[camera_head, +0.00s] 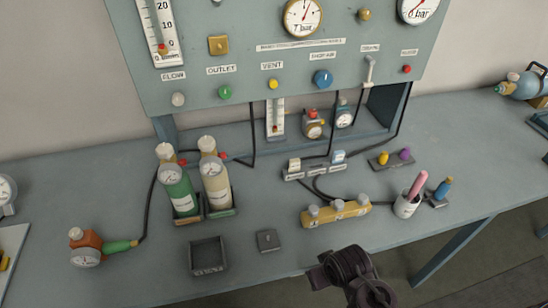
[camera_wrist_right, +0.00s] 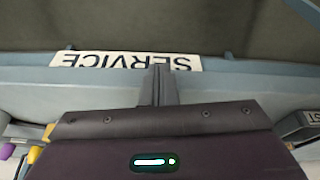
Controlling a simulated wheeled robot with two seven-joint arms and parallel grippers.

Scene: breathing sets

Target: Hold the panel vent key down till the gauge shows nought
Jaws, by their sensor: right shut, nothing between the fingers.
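The yellow vent key (camera_head: 273,84) stands out on the panel (camera_head: 200,90) under the VENT label. A round gauge (camera_head: 302,15) marked bar is above it at the panel's top; its exact reading is too small to tell. A second bar gauge (camera_head: 417,6) is cut off at the top right. My right gripper (camera_head: 322,272) is low at the bench's front edge, well below and apart from the key. In the right wrist view its fingers (camera_wrist_right: 158,85) are together and empty, by an upside-down SERVICE label (camera_wrist_right: 125,61). My left gripper is out of view.
Green (camera_head: 178,190) and cream (camera_head: 216,187) cylinders stand on the bench left of centre. A yellow manifold (camera_head: 336,214) and a white cup (camera_head: 406,206) lie between my right gripper and the panel. Other panel controls include a green outlet knob (camera_head: 224,92) and blue knob (camera_head: 322,78).

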